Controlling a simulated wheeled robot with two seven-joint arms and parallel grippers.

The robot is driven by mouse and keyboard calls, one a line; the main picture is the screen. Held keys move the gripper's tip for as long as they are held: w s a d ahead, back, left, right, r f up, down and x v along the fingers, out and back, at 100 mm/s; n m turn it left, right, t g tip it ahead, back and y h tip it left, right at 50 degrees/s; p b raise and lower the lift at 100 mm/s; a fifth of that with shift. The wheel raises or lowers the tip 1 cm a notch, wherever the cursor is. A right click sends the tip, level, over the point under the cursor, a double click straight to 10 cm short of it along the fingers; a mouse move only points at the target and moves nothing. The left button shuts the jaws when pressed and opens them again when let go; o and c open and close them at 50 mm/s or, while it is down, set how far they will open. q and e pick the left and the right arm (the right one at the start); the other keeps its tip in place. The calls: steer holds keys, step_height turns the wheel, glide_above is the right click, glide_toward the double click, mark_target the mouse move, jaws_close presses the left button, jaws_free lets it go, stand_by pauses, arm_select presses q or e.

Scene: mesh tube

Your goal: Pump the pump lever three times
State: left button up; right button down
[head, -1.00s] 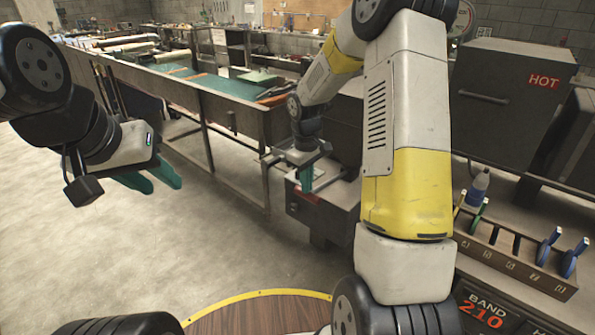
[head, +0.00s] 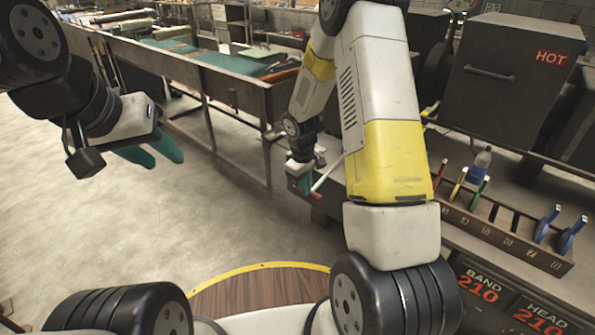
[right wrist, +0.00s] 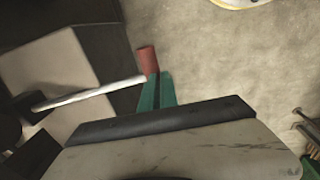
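The pump lever shows in the right wrist view as a pale rod (right wrist: 90,94) with a red grip (right wrist: 147,60) at its end. In the head view the pale lever rod (head: 327,172) slants beside my right gripper (head: 306,184). In the right wrist view the green fingers (right wrist: 157,88) lie close together, and their tips overlap the lower end of the red grip. I see no grip clearly between them; contact is hard to judge. My left gripper (head: 152,156) hangs at the left of the head view, fingers apart and empty, far from the lever.
A long workbench (head: 230,88) runs along the back left. A dark box marked HOT (head: 510,75) stands at right. A slotted rack (head: 500,235) holds several coloured handles, and a blue-grey bottle (head: 481,163) stands by it. Bare floor (head: 110,220) lies at left.

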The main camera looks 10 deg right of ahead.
steer(key=s+a+r, duration=0.1)
steer(key=a+r, duration=0.1)
steer(key=r, duration=0.4)
steer(key=s+a+r, duration=0.2)
steer(key=r, duration=0.4)
steer(key=shift+s+a+r, duration=0.25)
steer(key=shift+s+r, duration=0.05)
steer(key=shift+r, duration=0.05)
steer(key=w+d+r, duration=0.2)
steer(key=r, duration=0.4)
steer(key=w+d+r+g+y, duration=0.1)
steer(key=w+d+r, duration=0.1)
steer(key=r, duration=0.4)
steer(key=shift+d, duration=0.85)
steer(key=shift+w, duration=0.1)
step_height(320, 180, down, 14)
